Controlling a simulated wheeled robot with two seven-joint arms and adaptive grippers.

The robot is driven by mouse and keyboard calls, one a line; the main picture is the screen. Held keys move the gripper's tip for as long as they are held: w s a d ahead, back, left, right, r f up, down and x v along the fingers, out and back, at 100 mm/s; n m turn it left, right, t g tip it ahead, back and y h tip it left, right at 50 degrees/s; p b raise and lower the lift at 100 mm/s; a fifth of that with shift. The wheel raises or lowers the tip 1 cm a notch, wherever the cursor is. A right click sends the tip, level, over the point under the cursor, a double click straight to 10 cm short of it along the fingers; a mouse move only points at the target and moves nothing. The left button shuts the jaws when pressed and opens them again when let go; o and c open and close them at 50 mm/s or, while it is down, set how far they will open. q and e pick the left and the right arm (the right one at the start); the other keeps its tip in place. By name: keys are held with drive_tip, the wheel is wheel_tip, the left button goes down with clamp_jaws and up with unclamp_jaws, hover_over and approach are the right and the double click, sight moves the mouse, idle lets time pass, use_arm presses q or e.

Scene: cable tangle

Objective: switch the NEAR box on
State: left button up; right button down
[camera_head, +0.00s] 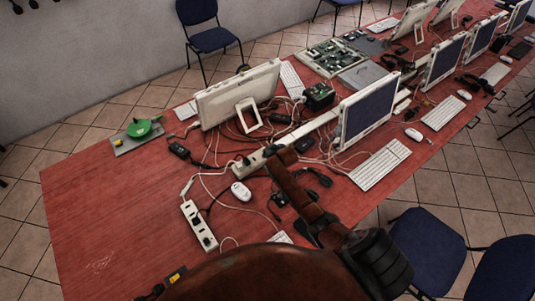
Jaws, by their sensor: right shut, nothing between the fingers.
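A white power box (197,226) with dark sockets lies on the red table at the near left, with cables running to it; I take it as the near box. A second, longer white power strip (247,164) lies farther back. My right arm reaches in from the lower right, and its gripper (271,151) is shut and empty over or beside the far strip. I cannot tell whether it touches the strip. The gripper is well up and right of the near box. The switch state of the near box is too small to read. My left gripper is not in view.
A white mouse (241,192) lies between the two boxes among loose cables. Monitors (367,112), a keyboard (380,165) and a black adapter (180,150) crowd the table. A green round object (139,129) sits at the back left. The left part of the table (95,205) is clear.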

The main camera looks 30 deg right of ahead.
drive_tip(key=shift+d+f, duration=0.15)
drive_tip(key=shift+f, duration=0.85)
drive_tip(key=shift+d+f, duration=0.2)
drive_tip(key=shift+f, duration=0.1)
drive_tip(key=shift+s, duration=0.1)
drive_tip(key=shift+a, duration=0.1)
drive_tip(key=shift+s+a+p, duration=0.1)
drive_tip(key=shift+a+p, duration=0.2)
drive_tip(key=shift+a, duration=0.5)
